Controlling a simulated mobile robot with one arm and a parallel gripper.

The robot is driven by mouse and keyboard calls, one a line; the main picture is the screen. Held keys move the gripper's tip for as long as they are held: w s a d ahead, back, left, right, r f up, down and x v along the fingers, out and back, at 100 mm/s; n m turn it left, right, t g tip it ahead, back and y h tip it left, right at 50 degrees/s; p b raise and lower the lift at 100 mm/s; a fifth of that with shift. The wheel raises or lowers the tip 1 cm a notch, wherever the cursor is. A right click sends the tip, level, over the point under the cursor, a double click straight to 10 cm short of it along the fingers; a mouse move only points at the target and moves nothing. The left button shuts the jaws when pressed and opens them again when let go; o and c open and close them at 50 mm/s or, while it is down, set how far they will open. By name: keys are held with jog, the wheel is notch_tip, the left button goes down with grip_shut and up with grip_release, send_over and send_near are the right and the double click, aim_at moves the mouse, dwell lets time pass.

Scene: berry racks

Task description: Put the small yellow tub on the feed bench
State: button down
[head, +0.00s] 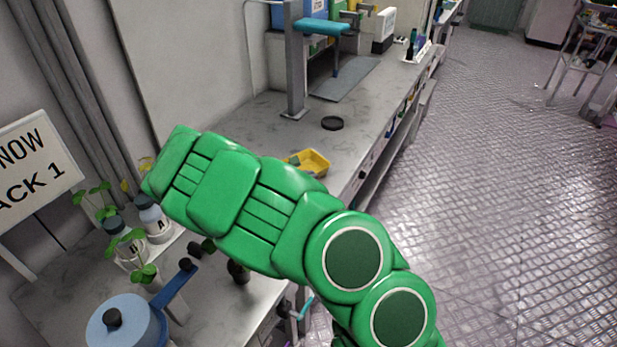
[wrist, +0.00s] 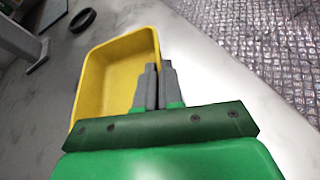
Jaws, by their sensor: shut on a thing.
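The small yellow tub (wrist: 108,80) is held by its right wall between the grey fingers of my gripper (wrist: 155,85) in the wrist view. It looks empty and its open side faces the camera. In the head view the tub (head: 312,160) shows just beyond my green arm, over or on the grey bench (head: 270,130); I cannot tell whether it touches the top. My gripper is hidden behind my arm in the head view.
A black ring-shaped disc (head: 332,123) lies on the bench behind the tub. A grey post with a blue arm (head: 320,27) stands farther back. Metal floor (head: 500,180) is clear on the right.

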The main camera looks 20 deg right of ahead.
jog(key=shift+f, duration=0.1)
jog(key=c, duration=1.3)
grip_release()
jog(key=v, duration=1.2)
